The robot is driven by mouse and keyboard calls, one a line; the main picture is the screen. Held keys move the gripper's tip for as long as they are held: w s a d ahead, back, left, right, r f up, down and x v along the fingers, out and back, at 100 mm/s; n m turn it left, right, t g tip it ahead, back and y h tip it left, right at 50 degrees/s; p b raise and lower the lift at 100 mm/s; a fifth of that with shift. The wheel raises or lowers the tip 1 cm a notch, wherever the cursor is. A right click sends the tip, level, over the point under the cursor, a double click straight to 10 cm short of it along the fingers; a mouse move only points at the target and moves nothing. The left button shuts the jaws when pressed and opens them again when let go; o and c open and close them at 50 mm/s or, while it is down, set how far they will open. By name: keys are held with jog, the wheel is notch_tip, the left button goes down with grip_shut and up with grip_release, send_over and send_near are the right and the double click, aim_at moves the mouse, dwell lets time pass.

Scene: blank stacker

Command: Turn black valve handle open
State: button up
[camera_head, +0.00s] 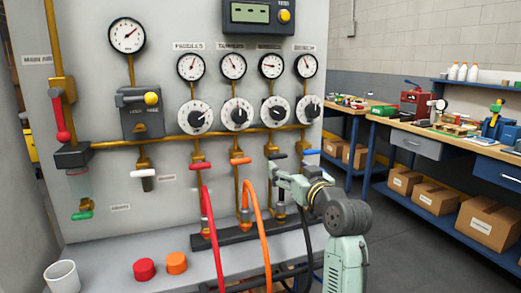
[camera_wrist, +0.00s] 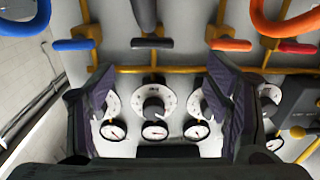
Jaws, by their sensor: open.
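The black valve handle (camera_head: 277,156) lies crosswise on its brass pipe, in the lower row of the panel in the head view. It also shows level and whole at the upper middle of the wrist view (camera_wrist: 152,43), where the picture is upside down. My gripper (camera_head: 276,172) is close by, just below the handle in the head view. In the wrist view my gripper's (camera_wrist: 160,78) dark fingers are spread wide with nothing between them. The handle appears between the two fingers from side to side, but above their tips and apart from them.
A blue handle (camera_head: 312,152) and an orange handle (camera_head: 240,161) flank the black one; a red handle (camera_head: 200,166) is farther left. Red and orange hoses (camera_head: 262,225) arch up below them. Dials (camera_head: 274,110) and gauges sit above. A cup (camera_head: 61,277) stands on the ledge.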

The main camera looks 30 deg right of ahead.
aim_at(279, 157)
jog(key=p+x, duration=0.1)
jog(key=x, duration=0.2)
jog(key=p+x, duration=0.1)
jog(key=x, duration=0.3)
jog(key=d+p+x, duration=0.1)
jog(key=x, duration=0.2)
jog(key=shift+d, duration=0.1)
jog(key=shift+c, duration=0.2)
jog(key=c, duration=1.1)
